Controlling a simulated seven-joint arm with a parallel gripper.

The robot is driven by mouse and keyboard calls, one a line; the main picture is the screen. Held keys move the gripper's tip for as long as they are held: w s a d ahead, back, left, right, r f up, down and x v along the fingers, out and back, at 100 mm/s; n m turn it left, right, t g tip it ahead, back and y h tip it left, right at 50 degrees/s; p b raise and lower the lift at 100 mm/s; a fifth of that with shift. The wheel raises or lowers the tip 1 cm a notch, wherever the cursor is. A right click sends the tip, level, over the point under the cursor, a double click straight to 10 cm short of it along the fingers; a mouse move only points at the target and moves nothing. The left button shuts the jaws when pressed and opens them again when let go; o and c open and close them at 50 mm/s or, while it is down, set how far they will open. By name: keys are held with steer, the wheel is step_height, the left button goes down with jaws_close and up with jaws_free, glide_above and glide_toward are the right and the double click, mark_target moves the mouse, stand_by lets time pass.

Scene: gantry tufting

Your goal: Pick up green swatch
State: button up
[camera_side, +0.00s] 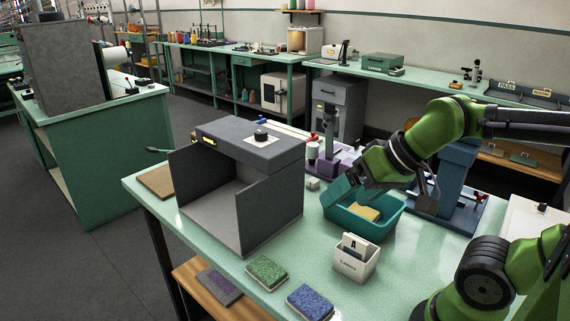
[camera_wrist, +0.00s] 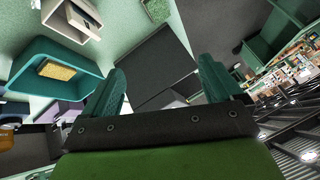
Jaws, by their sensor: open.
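The green swatch (camera_side: 267,273) is a speckled tufted rectangle lying flat near the front edge of the green table. A green speckled piece at the top of the wrist view (camera_wrist: 157,10) appears to be the same swatch, cut off by the frame. My gripper (camera_wrist: 165,85) is open with nothing between its two teal fingers. In the side view my gripper is raised over the teal bin, well to the right of and behind the swatch; its fingertips are hard to make out there.
A blue swatch (camera_side: 310,302) lies beside the green one. The teal bin (camera_side: 388,231) holds a yellow swatch (camera_side: 364,211). A white card box (camera_side: 356,262) stands in front of the bin. An open-fronted grey booth (camera_side: 270,208) stands left of the bin. Bare table lies between booth and card box.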

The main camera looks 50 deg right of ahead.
steer(key=shift+o, duration=0.2)
steer(key=n+g+h, duration=0.2)
steer(key=n+g, duration=0.1)
steer(key=g, duration=0.4)
glide_above(278, 277)
step_height(278, 277, down, 7)
steer(key=f, duration=1.1)
steer(key=shift+s+a+f, duration=0.15)
steer(key=shift+s, duration=0.2)
steer(key=shift+w+f, duration=0.2)
steer(key=shift+f, duration=1.15)
steer(key=shift+w+f, duration=0.15)
steer(key=shift+f, duration=1.2)
steer(key=shift+c, duration=0.2)
steer(key=c, duration=1.1)
steer(key=shift+r, duration=0.1)
